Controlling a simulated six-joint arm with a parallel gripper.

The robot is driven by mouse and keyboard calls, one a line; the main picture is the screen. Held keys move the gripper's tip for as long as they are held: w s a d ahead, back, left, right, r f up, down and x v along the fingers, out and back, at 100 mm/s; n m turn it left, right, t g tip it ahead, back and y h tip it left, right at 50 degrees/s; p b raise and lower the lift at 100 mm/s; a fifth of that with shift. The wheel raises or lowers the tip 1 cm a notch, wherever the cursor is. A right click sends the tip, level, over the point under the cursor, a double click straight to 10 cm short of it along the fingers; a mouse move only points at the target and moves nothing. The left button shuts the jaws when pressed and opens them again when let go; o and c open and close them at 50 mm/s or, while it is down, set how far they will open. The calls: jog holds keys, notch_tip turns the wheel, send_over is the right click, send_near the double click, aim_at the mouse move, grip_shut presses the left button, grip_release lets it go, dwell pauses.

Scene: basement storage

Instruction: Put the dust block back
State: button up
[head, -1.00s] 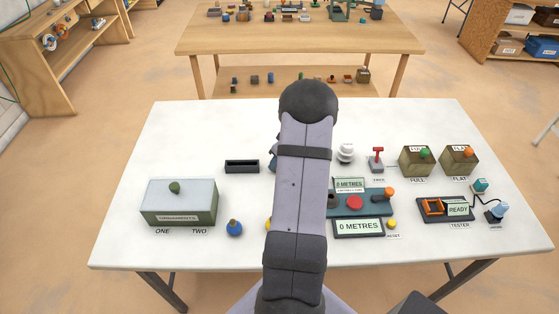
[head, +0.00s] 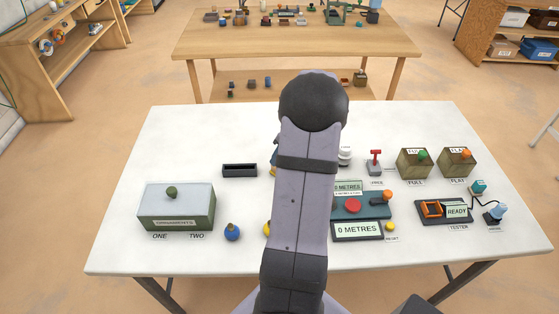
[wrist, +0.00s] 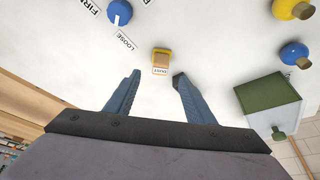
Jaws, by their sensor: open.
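The dust block (wrist: 161,56) is a small tan and yellow block on the white table top in the wrist view, with a DUST label at its lower edge. I cannot tell whether it sits in a holder. My gripper (wrist: 157,76) is open and empty, with its two blue-grey fingers on either side of the view just below the block. The block lies beyond the fingertips, roughly in line with the gap between them. In the head view my arm hides the gripper and the block.
A blue knob (wrist: 119,12) with a LOOSE label is close to the block. The ornaments box (head: 176,206), a blue ornament (head: 232,232) and an empty-looking black tray (head: 240,171) stand left of my arm. Gauges, a tester (head: 443,211) and two boxes crowd the right.

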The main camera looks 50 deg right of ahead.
jog(key=shift+v, duration=2.25)
jog(key=shift+a, duration=0.1)
jog(key=a+g+y, duration=0.1)
jog(key=a+g, duration=0.2)
jog(key=a, duration=1.9)
jog(key=s+a+f+g+h, duration=0.1)
jog(key=s+a+f, duration=0.2)
jog(key=s+a, duration=0.7)
jog(key=a, duration=0.4)
jog(key=shift+s+a+g, duration=0.3)
notch_tip(320, 180, up, 7)
jog(key=p, duration=0.6)
jog(key=shift+f, duration=0.2)
